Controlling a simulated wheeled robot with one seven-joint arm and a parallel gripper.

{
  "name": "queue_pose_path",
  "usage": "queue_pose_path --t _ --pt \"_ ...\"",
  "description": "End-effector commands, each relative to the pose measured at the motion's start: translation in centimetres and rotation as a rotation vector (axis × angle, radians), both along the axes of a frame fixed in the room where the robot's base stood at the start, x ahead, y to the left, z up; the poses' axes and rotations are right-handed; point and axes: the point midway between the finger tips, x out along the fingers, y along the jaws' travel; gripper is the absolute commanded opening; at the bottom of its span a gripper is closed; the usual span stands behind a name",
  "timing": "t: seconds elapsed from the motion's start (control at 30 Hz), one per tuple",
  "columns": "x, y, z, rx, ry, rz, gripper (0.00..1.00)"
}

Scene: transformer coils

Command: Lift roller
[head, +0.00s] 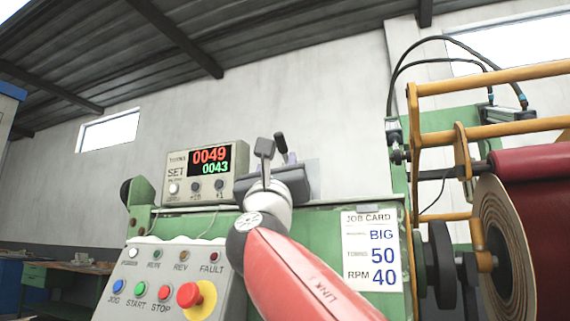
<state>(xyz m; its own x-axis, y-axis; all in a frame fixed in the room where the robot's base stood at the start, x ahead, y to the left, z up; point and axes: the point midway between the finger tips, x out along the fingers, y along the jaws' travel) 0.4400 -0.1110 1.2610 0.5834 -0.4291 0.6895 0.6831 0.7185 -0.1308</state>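A red roller-like cylinder (538,161) shows at the right edge, at the end of a dark shaft, partly cut off by the picture. Below it is a wide dark red drum with a layered tan end (484,205). A yellow-orange tubular frame (490,79) stands above and in front of these. I cannot tell which part is the roller of the task. My gripper (273,150) is near the middle, beyond my red arm, in front of the green machine and well left of the cylinder. It appears empty. Its finger gap is not clear.
A counter box (200,172) reads 0049 and 0043. A button panel (160,285) with a red stop button (189,295) is at the lower left. A job card (372,250) reads BIG, 50, 40. Black hoses (440,40) arch over the frame. A bench (70,275) stands far left.

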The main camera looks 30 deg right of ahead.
Motion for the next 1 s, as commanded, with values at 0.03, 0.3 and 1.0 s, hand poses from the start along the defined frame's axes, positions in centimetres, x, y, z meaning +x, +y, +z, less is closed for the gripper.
queue_pose_path --t 0.03,0.3,1.0 --pt "0.1 0.1 0.6 -0.019 0.0 -0.012 0.38" --pt "2.4 -1.5 3.8 -0.026 0.002 -0.019 0.38" --pt "4.3 -3.1 5.7 -0.021 0.0 -0.013 0.23"
